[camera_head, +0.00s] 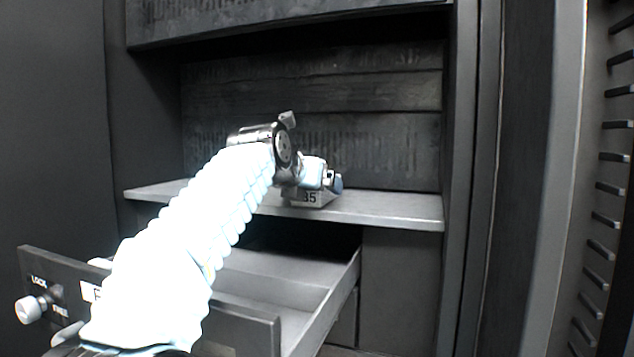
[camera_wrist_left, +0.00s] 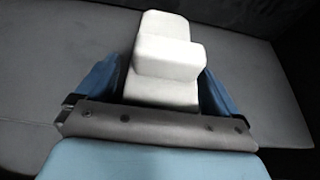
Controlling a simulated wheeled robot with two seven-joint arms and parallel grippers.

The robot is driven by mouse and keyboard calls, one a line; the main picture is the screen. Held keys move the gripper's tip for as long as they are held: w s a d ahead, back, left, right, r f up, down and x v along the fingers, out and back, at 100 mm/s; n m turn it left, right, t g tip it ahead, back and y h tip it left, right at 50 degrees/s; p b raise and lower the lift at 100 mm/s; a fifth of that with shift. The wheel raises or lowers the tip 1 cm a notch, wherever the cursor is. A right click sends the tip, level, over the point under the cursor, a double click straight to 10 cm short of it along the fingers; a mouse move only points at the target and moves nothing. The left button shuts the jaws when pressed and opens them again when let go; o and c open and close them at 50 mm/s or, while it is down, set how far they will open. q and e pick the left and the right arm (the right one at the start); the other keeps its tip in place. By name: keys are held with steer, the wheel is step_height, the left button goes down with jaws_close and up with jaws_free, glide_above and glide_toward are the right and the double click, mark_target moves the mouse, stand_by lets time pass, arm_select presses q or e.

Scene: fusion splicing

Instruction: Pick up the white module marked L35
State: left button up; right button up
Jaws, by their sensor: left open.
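The white module (camera_head: 312,198) sits on the grey shelf, and its front label shows "35", with the rest hidden by my left gripper. In the left wrist view the module (camera_wrist_left: 168,65) is a stepped white block. My left gripper (camera_head: 332,181) is over the module in the head view. In the wrist view its blue fingers (camera_wrist_left: 157,88) stand open on either side of the module. Whether they touch it I cannot tell. My right gripper is not in view.
The grey shelf (camera_head: 400,212) is clear to the right of the module. Below it a drawer (camera_head: 325,300) stands open, with a knob (camera_head: 29,309) beside LOCK and FREE marks on its front. The cabinet's side wall (camera_head: 462,150) bounds the right, and a panel hangs above.

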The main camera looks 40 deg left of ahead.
arm_select(q)
steer(key=shift+w+a+f, duration=0.1)
steer(key=shift+w+f, duration=0.05)
steer(key=shift+w, duration=0.15)
steer(key=c, duration=1.2)
steer(key=shift+r, duration=0.2)
